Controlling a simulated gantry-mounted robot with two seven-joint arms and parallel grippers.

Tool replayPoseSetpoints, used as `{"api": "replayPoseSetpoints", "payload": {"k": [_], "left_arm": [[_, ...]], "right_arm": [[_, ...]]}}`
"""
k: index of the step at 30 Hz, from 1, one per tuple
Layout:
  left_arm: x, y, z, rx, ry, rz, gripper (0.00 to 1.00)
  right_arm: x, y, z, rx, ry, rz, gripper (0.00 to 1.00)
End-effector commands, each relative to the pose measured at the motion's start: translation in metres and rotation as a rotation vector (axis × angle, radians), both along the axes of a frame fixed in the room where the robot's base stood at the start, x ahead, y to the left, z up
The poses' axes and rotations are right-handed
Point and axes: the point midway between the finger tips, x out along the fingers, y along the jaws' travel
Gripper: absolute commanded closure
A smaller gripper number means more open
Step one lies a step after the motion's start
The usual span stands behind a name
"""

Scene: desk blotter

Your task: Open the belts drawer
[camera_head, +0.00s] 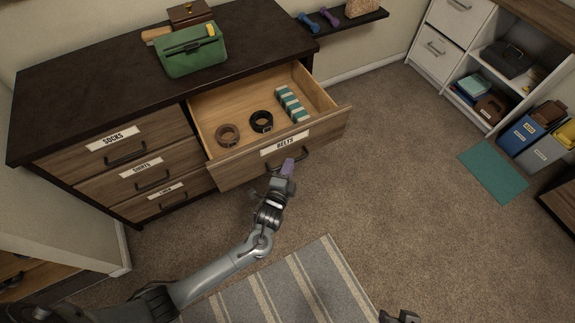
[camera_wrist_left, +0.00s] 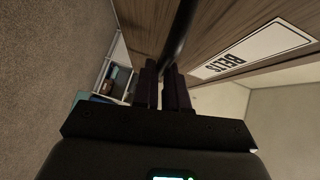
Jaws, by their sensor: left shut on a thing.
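The belts drawer (camera_head: 325,133) stands pulled well out of the dark-topped dresser, with its inside in view. Its front carries a white BELTS label (camera_head: 284,143), which also shows in the left wrist view (camera_wrist_left: 262,48). My left gripper (camera_head: 287,169) is at the drawer front, shut on the dark bar handle (camera_wrist_left: 181,32). The handle runs between the two fingers (camera_wrist_left: 163,88) in the left wrist view. In the drawer lie a coiled brown belt (camera_head: 227,136), a coiled black belt (camera_head: 261,122) and a teal-and-white striped thing (camera_head: 291,104). My right gripper (camera_head: 400,317) is barely in frame at the bottom edge.
The socks drawer (camera_head: 78,150), shorts drawer (camera_head: 120,177) and a lower drawer (camera_head: 185,190) at left are closed. A green bag (camera_head: 190,55) and a brown box (camera_head: 188,12) stand on the dresser top. A striped rug (camera_head: 285,290) lies in front.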

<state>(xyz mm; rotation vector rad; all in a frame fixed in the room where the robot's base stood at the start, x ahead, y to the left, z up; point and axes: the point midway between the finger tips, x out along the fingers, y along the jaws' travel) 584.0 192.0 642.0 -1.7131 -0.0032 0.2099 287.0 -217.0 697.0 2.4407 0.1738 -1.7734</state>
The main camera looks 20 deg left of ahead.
Motion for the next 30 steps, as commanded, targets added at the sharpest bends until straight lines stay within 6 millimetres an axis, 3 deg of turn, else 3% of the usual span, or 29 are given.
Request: {"api": "replayPoseSetpoints", "payload": {"k": [2,3,8,20,30], "left_arm": [[0.0,0.0,0.001,-0.001,-0.002,-0.001,1.0],[0.0,0.0,0.001,-0.001,-0.002,-0.001,0.85],[0.0,0.0,0.001,-0.001,-0.001,-0.001,0.62],[-0.006,-0.001,0.001,0.0,0.001,0.0,0.62],[-0.058,-0.007,0.01,-0.003,0.002,-0.002,0.62]], "right_arm": [[0.0,0.0,0.0,0.0,0.001,0.0,0.57],[0.0,0.0,0.0,0.0,0.001,0.0,0.57],[0.0,0.0,0.0,-0.001,0.001,0.001,0.57],[-0.001,-0.002,0.002,-0.01,0.002,0.006,0.57],[-0.001,-0.002,0.02,-0.008,0.002,0.005,0.57]]}}
